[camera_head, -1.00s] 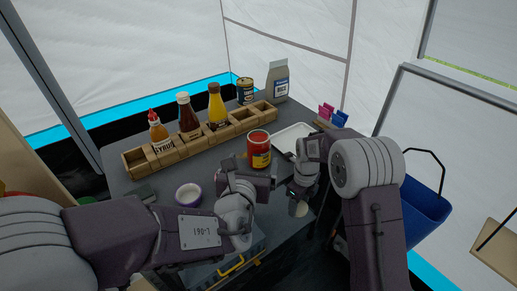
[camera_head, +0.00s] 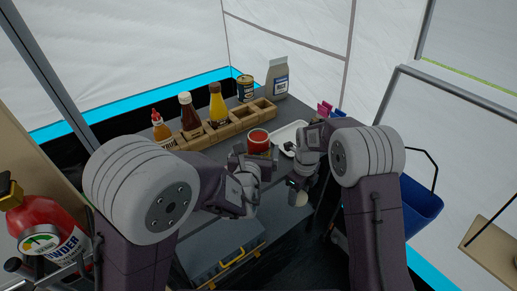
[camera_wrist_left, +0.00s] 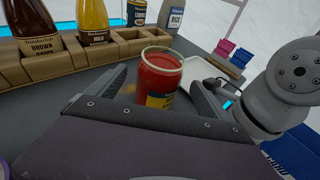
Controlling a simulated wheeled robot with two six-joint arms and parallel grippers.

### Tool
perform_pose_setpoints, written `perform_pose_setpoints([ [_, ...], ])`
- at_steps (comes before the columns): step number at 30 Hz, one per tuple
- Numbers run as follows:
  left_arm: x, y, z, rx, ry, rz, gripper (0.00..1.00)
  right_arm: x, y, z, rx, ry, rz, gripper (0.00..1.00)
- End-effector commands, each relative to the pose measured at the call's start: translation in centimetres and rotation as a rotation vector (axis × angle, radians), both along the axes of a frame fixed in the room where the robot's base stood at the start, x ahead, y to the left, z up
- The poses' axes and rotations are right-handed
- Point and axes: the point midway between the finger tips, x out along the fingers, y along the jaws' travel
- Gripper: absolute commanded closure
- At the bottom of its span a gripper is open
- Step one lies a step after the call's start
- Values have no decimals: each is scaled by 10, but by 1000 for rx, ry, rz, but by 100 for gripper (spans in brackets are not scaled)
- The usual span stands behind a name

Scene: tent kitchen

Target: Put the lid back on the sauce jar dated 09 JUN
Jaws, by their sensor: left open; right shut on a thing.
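The open sauce jar (camera_head: 259,138), full of red sauce, stands upright on the dark table. In the left wrist view the jar (camera_wrist_left: 157,75) shows a bare rim and a dark and yellow label; its date cannot be read. My left gripper (camera_head: 256,158) is open, with one finger on each side of the jar; contact cannot be made out. My right gripper (camera_head: 298,184) points down over the table's right edge, shut on a pale round thing (camera_head: 297,198), perhaps the lid; the fingers hide part of it.
A wooden rack (camera_head: 237,122) with several bottles stands behind the jar. A white tray (camera_head: 284,133) lies to the jar's right. A tin (camera_head: 245,88) and a rice bag (camera_head: 278,78) stand at the back. A blue bin (camera_head: 420,210) hangs at right.

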Motion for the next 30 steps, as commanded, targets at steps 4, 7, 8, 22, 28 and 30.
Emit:
perform_pose_setpoints([
  [4, 25, -2, -10, 1, 2, 3, 9, 0, 0, -3, 0, 0, 0, 79],
  [7, 35, -4, -12, 0, 0, 1, 9, 0, 0, -3, 0, 0, 0, 79],
  [8, 37, -4, -12, 0, 0, 1, 9, 0, 0, -3, 0, 0, 0, 79],
  [22, 38, -5, -13, 0, 0, 0, 39, 0, 0, -3, 0, 0, 0, 79],
  [28, 38, -5, -13, 0, 0, 0, 95, 0, 0, -3, 0, 0, 0, 79],
  [30, 38, -5, -11, -1, -5, 0, 100, 0, 0, -3, 0, 0, 0, 79],
])
